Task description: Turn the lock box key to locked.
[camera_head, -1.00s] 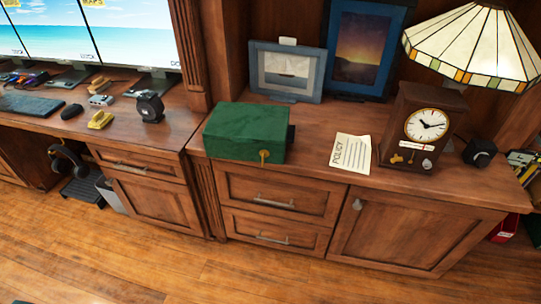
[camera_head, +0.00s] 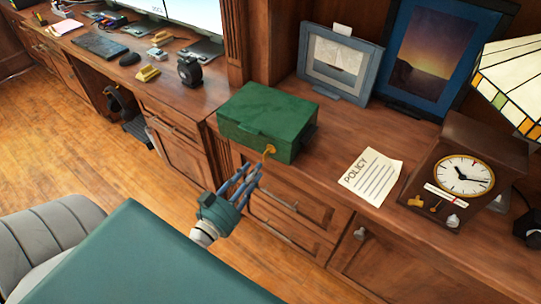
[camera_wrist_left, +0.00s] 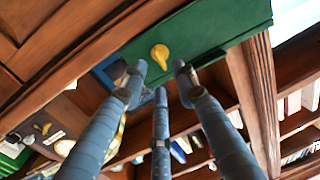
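The green lock box (camera_head: 267,118) sits on the wooden counter, its lid shut. A yellow-gold key (camera_head: 269,149) sticks out of its front face; it also shows in the left wrist view (camera_wrist_left: 160,55). My left gripper (camera_head: 255,172) is just below and in front of the key. In the left wrist view its three blue-grey fingers (camera_wrist_left: 160,70) are spread apart, with the key beyond and between two tips. I see no clear contact with the key. The lock's markings are too small to read. My right gripper is in neither view.
A policy paper (camera_head: 370,177) lies right of the box, and a wooden clock (camera_head: 463,180) stands farther right. Framed pictures (camera_head: 340,62) stand behind. Drawers and cabinet doors (camera_head: 300,207) lie below the counter edge. A camera-like black object (camera_head: 190,70) stands on the desk at left.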

